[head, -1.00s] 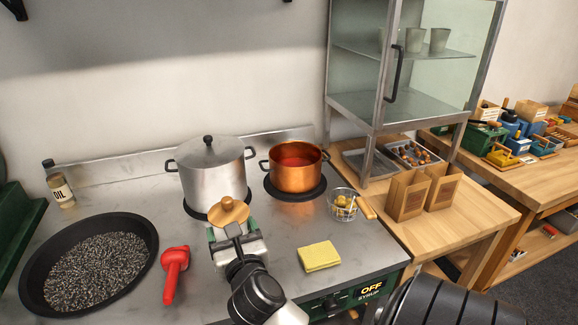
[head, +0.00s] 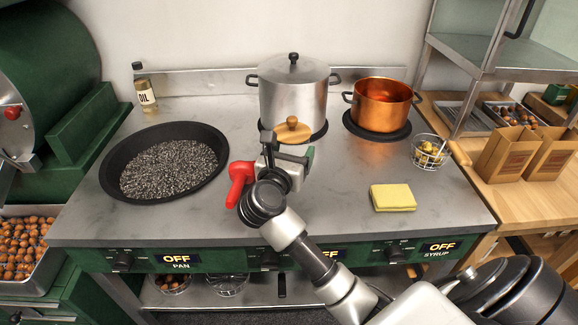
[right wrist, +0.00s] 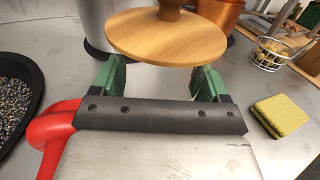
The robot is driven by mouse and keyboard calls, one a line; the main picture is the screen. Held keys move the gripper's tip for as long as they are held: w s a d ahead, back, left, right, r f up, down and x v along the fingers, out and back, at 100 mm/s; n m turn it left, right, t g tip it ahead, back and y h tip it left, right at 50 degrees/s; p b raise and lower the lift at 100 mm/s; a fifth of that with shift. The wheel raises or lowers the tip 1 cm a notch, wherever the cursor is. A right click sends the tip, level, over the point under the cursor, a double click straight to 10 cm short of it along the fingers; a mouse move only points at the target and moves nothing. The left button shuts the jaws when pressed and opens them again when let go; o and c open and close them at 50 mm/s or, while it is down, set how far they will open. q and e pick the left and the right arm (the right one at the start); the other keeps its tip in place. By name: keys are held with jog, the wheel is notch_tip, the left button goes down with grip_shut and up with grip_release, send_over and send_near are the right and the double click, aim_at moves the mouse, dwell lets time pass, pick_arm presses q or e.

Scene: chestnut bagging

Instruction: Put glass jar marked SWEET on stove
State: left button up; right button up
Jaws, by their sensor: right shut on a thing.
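A round wooden lid with a knob (head: 292,132) shows just in front of the silver pot, and large in the right wrist view (right wrist: 165,38). It appears to top the jar; the glass body and any SWEET marking cannot be made out. My right gripper (head: 287,154) is shut on the jar below the lid, with a green finger on each side in the right wrist view (right wrist: 158,82). The steel stove top (head: 330,190) lies beneath; I cannot tell whether the jar touches it. My left gripper is not in view.
A silver pot (head: 293,95) and a copper pot (head: 383,104) stand on burners behind. A black pan (head: 115,188) is at left, with a red-handled tool (head: 240,182) beside my gripper. A yellow sponge (head: 393,198) and a wire basket (head: 429,152) are at right. Bare steel lies in front.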

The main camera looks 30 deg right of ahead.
jog(key=shift+w+a+f, duration=0.3)
jog(key=shift+a+f, duration=0.1)
jog(key=shift+a, duration=0.1)
notch_tip(320, 180, down, 4)
jog(key=shift+r, duration=0.1)
jog(key=shift+f, duration=0.25)
jog(key=o, duration=0.8)
jog(key=shift+r, duration=0.1)
